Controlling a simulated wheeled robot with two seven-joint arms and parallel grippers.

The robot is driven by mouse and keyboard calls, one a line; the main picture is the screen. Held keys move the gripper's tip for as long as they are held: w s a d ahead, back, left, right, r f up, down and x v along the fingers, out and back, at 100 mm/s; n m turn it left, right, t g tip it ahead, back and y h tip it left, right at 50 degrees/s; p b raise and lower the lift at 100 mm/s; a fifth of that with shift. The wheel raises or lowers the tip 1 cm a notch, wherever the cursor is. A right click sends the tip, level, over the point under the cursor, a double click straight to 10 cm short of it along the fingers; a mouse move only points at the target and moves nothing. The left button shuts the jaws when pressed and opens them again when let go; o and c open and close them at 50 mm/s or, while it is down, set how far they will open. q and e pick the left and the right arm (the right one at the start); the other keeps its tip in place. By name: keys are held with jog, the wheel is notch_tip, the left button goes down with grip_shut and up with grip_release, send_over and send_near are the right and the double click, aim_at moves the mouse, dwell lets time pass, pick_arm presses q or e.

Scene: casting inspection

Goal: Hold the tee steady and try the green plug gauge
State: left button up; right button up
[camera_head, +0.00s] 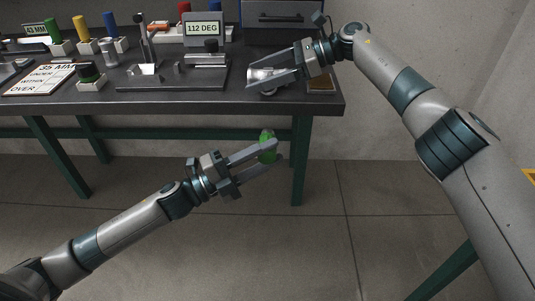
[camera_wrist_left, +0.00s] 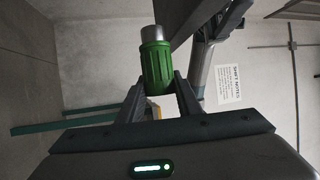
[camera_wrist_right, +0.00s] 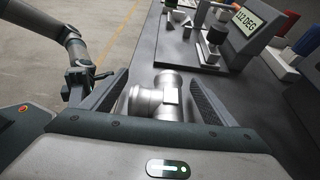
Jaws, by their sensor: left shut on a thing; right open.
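The tee (camera_head: 264,75), a shiny grey metal pipe casting, lies on the bench near its front right edge. My right gripper (camera_head: 248,77) is open with its fingers on either side of it. In the right wrist view the tee (camera_wrist_right: 150,104) sits between the spread fingers; I cannot tell whether either finger touches it. The green plug gauge (camera_head: 267,144) is held by my left gripper (camera_head: 277,152), in front of and below the bench edge. In the left wrist view its ribbed green handle (camera_wrist_left: 157,68) is between the fingertips, with the silver end pointing away.
The dark bench (camera_head: 170,104) holds a fixture plate (camera_head: 130,84) left of the tee, a 112 DEG display (camera_head: 203,29) and a white card (camera_head: 38,78). Several coloured handles stand in blocks at the back left.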

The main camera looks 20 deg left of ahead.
pick_arm(q)
jog(key=shift+f, duration=0.35)
pick_arm(e)
jog(key=shift+s+a+f, duration=0.15)
jog(key=shift+a+f, duration=0.15)
jog(key=shift+a, duration=0.3)
jog(key=shift+c, duration=0.5)
jog(key=c, duration=1.6)
jog(key=shift+o, duration=0.2)
pick_arm(q)
jog(key=shift+f+b, duration=0.1)
jog(key=shift+b, duration=0.25)
jog(key=shift+s, duration=0.1)
pick_arm(e)
jog(key=shift+f, duration=0.1)
pick_arm(q)
jog(key=shift+s+d+r, duration=0.25)
jog(key=shift+s+r, duration=0.65)
jog(key=shift+r, duration=0.05)
jog(key=shift+s+d+r, duration=0.25)
jog(key=shift+s+r, duration=0.6)
jog(key=shift+r, duration=0.1)
jog(key=shift+s+d+r, duration=0.25)
jog(key=shift+s+r, duration=0.65)
jog(key=shift+r, duration=0.05)
pick_arm(e)
jog(key=shift+s+f, duration=0.1)
